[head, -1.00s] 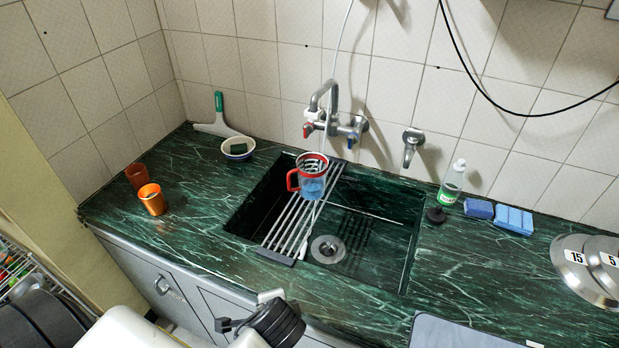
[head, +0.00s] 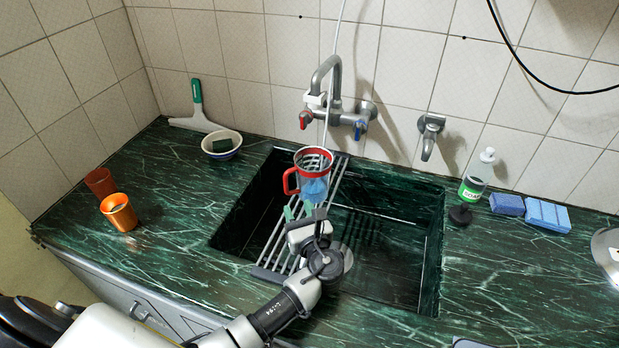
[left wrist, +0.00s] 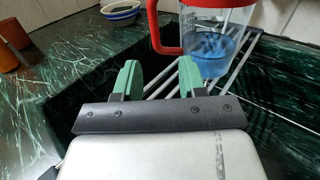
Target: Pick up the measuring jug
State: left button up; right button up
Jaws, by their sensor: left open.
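The measuring jug (head: 314,178) is clear with a red rim and red handle and holds blue liquid. It stands upright on the metal rack (head: 272,255) across the sink, under the tap. Its handle points left in the head view. My left gripper (head: 298,209) is over the rack, just in front of the jug. In the left wrist view its green fingertips (left wrist: 158,75) are apart with nothing between them. The jug (left wrist: 215,38) is beyond them, its handle just past the fingers. My right gripper is not in view.
The tap (head: 335,100) stands behind the jug, with a pale tube hanging close by. A bowl (head: 222,148) and orange cups (head: 120,213) are on the left counter. A soap bottle (head: 471,188) and blue sponges (head: 545,214) are at right. The sink (head: 385,260) is open below the rack.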

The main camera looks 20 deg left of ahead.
aim_at(287, 192)
pick_arm(q)
jog(key=x, duration=0.2)
jog(key=shift+w+a+f, duration=0.15)
jog(key=shift+a, duration=0.1)
jog(key=p+x, duration=0.1)
jog(key=x, duration=0.4)
jog(key=shift+a, duration=0.15)
jog(key=shift+a+f, duration=0.1)
jog(key=shift+a, duration=0.1)
jog(key=shift+c, duration=1.6)
grip_shut()
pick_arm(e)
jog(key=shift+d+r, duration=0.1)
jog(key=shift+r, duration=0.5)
